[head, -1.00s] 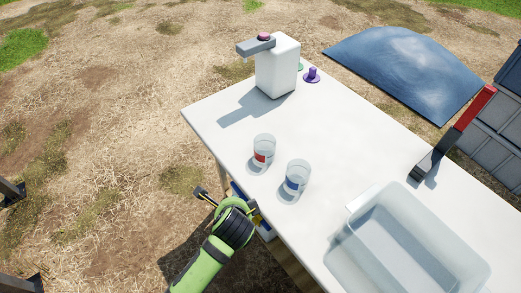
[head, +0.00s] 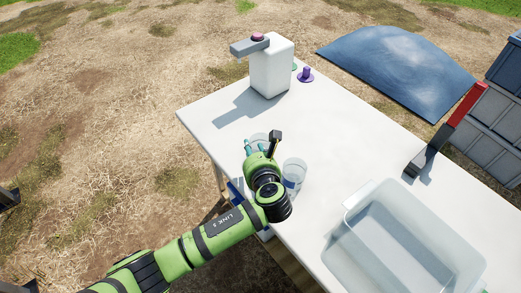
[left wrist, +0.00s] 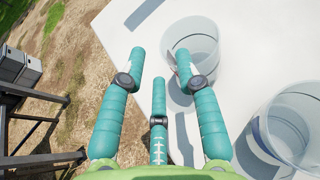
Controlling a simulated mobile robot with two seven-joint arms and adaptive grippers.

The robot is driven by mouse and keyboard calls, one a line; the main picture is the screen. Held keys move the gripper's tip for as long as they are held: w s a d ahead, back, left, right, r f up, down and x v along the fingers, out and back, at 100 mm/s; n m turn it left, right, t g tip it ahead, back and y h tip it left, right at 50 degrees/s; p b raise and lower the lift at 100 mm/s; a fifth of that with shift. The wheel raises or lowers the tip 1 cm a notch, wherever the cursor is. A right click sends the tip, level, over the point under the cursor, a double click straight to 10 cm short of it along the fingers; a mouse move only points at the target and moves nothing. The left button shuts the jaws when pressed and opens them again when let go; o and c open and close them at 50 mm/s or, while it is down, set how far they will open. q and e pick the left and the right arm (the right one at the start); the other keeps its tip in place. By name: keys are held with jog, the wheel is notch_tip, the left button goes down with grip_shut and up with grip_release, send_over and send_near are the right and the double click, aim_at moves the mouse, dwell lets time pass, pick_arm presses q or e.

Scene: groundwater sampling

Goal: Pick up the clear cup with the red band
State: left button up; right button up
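The clear cup with the red band (head: 258,138) stands on the white table, mostly hidden behind my left gripper (head: 260,148); its red band does not show now. In the left wrist view, this clear cup (left wrist: 192,42) stands upright at the upper middle, just beyond the right finger. My left gripper (left wrist: 158,70) is open there, its teal fingers spread, with nothing between them. The right fingertip overlaps the cup's near side in the picture; I cannot tell whether it touches. My right gripper is not in view.
A clear cup with a blue band (head: 294,174) stands close by, right of my left gripper. A white dispenser (head: 272,68) and a purple piece (head: 306,75) are at the back. A clear bin (head: 355,233) and a red-handled tool (head: 462,107) lie to the right. The table's middle is clear.

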pick_arm(q)
jog(key=x, duration=0.4)
jog(key=shift+d+f, duration=0.15)
jog(key=shift+f, duration=0.05)
grip_shut()
jog(key=shift+r, duration=0.15)
